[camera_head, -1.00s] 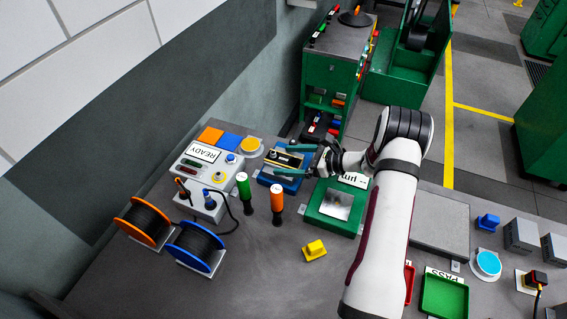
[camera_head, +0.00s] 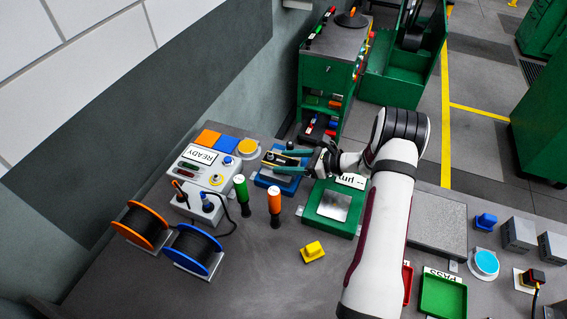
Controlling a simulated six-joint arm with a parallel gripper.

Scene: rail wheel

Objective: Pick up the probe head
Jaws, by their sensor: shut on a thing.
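The probe head (camera_head: 283,160) is a small dark block with a pale metallic strip, over the blue holder (camera_head: 274,181) at the back of the bench. My gripper (camera_head: 278,161) reaches in from the right with its teal fingers on either side of the probe head, shut on it. The probe head appears lifted a little above the blue holder. The fingers and the probe head hide part of the holder.
The READY box (camera_head: 206,165) stands left of the holder. Green (camera_head: 241,188) and orange (camera_head: 274,200) upright handles stand in front. A green block with a metal plate (camera_head: 333,205) is at right. Two cable reels (camera_head: 192,248) sit front left. A yellow piece (camera_head: 313,251) lies on open bench.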

